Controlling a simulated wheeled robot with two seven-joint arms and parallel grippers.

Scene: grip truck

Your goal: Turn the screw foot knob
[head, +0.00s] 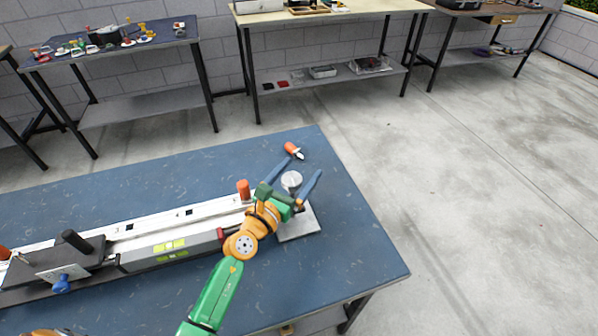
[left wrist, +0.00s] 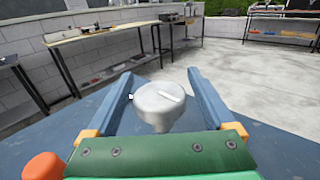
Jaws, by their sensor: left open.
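The screw foot knob (head: 291,181) is a round silver knob standing above a light grey plate (head: 303,226) near the right end of the blue table. My left gripper (head: 303,165) is open, with one blue finger on each side of the knob. In the left wrist view the knob (left wrist: 160,105) sits between the two open fingers (left wrist: 160,74), with visible gaps on both sides. A pale slot or mark shows on the knob's top. The knob's lower part is hidden behind the green gripper body.
A long rail assembly (head: 170,222) with an orange cylinder (head: 243,189) lies left of the gripper. A small orange-and-white item (head: 294,150) lies just beyond the fingers. The table's right side (head: 350,250) is bare. Other workbenches stand along the wall.

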